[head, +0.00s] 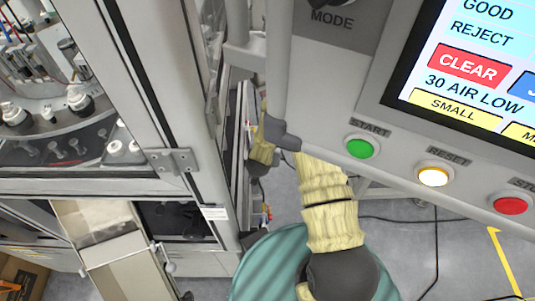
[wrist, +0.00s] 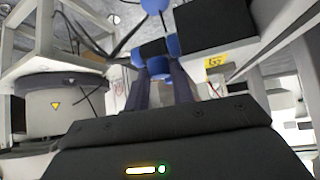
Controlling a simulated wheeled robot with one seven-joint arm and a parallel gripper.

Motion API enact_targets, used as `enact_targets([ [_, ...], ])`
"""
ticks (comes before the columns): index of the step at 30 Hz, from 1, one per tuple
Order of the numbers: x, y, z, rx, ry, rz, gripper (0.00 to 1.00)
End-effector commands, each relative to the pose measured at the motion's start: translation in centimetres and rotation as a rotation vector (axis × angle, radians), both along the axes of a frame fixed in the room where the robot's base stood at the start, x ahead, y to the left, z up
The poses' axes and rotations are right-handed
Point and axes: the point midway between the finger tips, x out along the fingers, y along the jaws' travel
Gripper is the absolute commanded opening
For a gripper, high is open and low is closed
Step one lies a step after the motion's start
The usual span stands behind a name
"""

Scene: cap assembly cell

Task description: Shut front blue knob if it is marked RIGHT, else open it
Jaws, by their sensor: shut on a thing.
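In the wrist view my gripper (wrist: 161,78) reaches away from the camera with two dark fingers. It is shut on a blue knob (wrist: 158,66), which shows between and just beyond the fingertips. A black part and more blue adjoin the knob there. Another blue piece (wrist: 154,5) shows at the top edge, farther along. No RIGHT marking can be read on the knob. In the head view my arm goes down behind the control panel, and neither the knob nor the fingertips can be made out.
A control panel (head: 395,150) with a screen and START, RESET and STOP buttons overhangs my arm. A framed machine cabinet (head: 160,90) stands at left.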

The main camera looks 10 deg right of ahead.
Motion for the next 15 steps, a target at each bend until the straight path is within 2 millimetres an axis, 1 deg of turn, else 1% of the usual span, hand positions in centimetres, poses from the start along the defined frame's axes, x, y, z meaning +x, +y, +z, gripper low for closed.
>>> enact_targets([
  [6, 0.22, -0.1, 0.13, 0.0, -0.006, -0.001, 0.01],
  [7, 0.21, -0.12, 0.13, 0.0, -0.006, -0.001, 0.3],
  [9, 0.18, -0.13, 0.11, 0.0, -0.005, -0.001, 0.44],
  [10, 0.18, -0.11, 0.11, 0.0, -0.005, -0.001, 0.46],
  [15, 0.17, 0.07, 0.07, 0.003, -0.004, 0.003, 0.46],
])
